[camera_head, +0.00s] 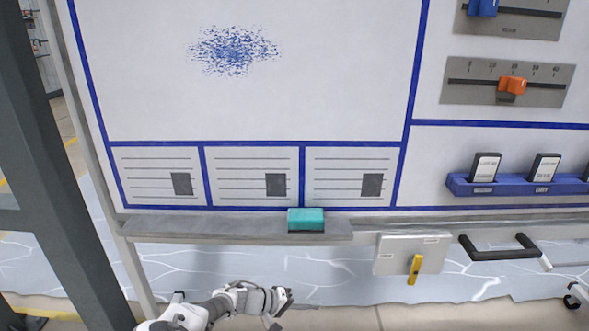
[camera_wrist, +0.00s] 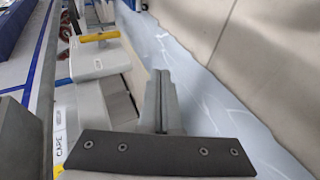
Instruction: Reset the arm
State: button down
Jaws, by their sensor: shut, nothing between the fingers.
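My arm reaches in from the bottom of the head view, low in front of the board. My gripper (camera_head: 283,304) is below the ledge and left of the grey box, apart from both. In the wrist view my gripper (camera_wrist: 161,82) shows its two grey fingers pressed together, with nothing between them.
A white board (camera_head: 330,80) bears a blue scribble (camera_head: 233,50). A teal eraser (camera_head: 306,219) sits on its grey ledge (camera_head: 180,228). At right are a grey box (camera_head: 393,252) with a yellow lever (camera_head: 415,269), a black handle (camera_head: 498,252) and a blue rack (camera_head: 515,190). A dark post (camera_head: 65,190) stands at left.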

jog(key=s+d+r+m+g+y, duration=0.25)
jog(key=s+r+y, duration=0.4)
jog(key=r, duration=0.65)
jog(key=s+d+r+m+g+y, duration=0.1)
jog(key=s+d+r+y, duration=0.5)
jog(key=r, duration=0.6)
jog(key=s+r+n+t, duration=0.1)
jog(key=s+r+t, duration=0.2)
jog(key=s+r, duration=0.4)
jog(key=s+r+n+t, duration=0.1)
jog(key=s+r+t, duration=0.25)
jog(key=s, duration=0.65)
notch_tip(320, 180, up, 23)
jog(key=g+p, duration=0.1)
jog(key=p, duration=2.1)
jog(key=shift+w+d+f, duration=0.2)
jog(key=shift+w, duration=0.2)
jog(key=shift+m+h, duration=0.25)
